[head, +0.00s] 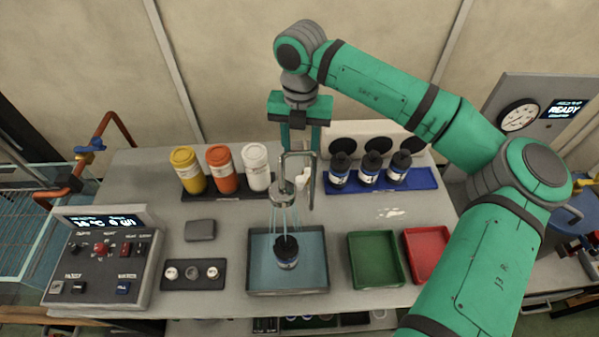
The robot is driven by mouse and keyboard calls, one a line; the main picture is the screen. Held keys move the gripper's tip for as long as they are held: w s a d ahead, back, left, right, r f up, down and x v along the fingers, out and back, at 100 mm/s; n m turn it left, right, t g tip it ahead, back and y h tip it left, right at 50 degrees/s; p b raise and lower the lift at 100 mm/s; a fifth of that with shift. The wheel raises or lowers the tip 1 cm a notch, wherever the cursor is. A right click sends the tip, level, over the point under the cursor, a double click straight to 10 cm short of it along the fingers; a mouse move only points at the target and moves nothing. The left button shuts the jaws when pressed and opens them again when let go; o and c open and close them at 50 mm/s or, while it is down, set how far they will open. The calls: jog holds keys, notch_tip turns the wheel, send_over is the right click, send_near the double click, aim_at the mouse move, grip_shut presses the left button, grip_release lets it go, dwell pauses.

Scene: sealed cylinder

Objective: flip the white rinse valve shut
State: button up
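The white rinse valve (302,179) is a small white lever on the grey rinse tap (285,172) at the middle of the bench. Thin pale streams run from the tap's round head down into the blue-grey basin (257,284). A dark-capped bottle (287,258) stands in the basin under the streams. My gripper (301,146) points down above and behind the tap. Its green fingers look apart, with nothing seen held between them. Their tips are partly hidden by the tap's top, so I cannot tell the exact gap to the valve.
Yellow, orange and white bottles (221,168) stand left of the tap. Several dark-capped bottles (369,167) stand on a blue tray to its right. Green (376,283) and red (436,236) trays are right of the basin. A control box (100,255) is at the left.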

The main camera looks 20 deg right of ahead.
notch_tip(320, 180, down, 11)
jog(key=shift+r, duration=0.15)
dwell(0.4)
grip_shut()
